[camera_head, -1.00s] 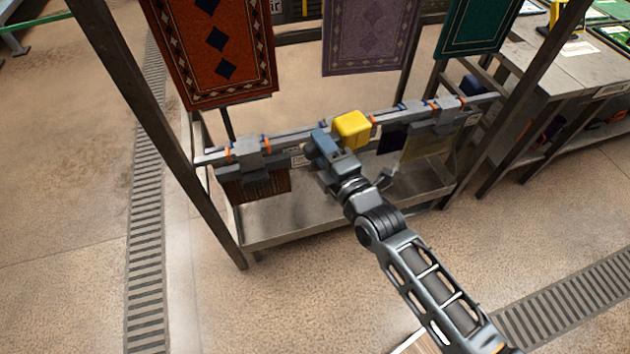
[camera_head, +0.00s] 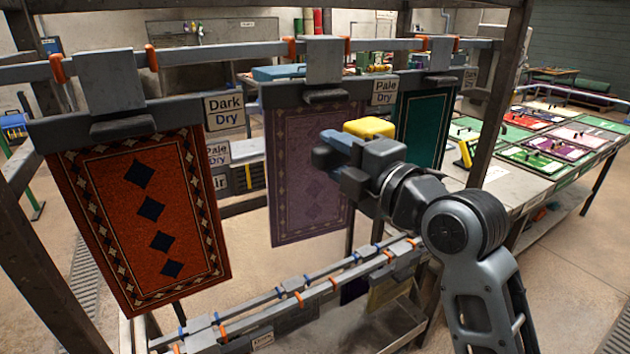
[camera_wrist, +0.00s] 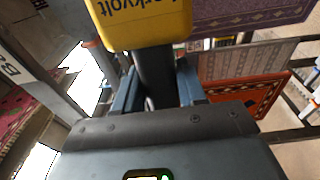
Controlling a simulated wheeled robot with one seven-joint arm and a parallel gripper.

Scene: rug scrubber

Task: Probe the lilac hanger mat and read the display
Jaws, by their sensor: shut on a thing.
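The lilac mat (camera_head: 292,200) hangs from a grey clamp on the upper bar, between an orange-red mat and a green mat. Part of a purple mat (camera_wrist: 250,10) shows at the top right of the wrist view. My gripper (camera_head: 338,155) is in front of the lilac mat's right part and hides some of it. It is shut on the dark grip of a yellow meter (camera_head: 369,127), whose body shows in the wrist view (camera_wrist: 145,25) with part of an upside-down name. I cannot see the display, or tell whether the probe touches the mat.
The orange-red mat (camera_head: 152,215) hangs left and the green mat (camera_head: 421,118) right. A lower rail (camera_head: 300,295) runs beneath. The rack's right post (camera_head: 497,95) and a table of mats (camera_head: 560,140) stand to the right.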

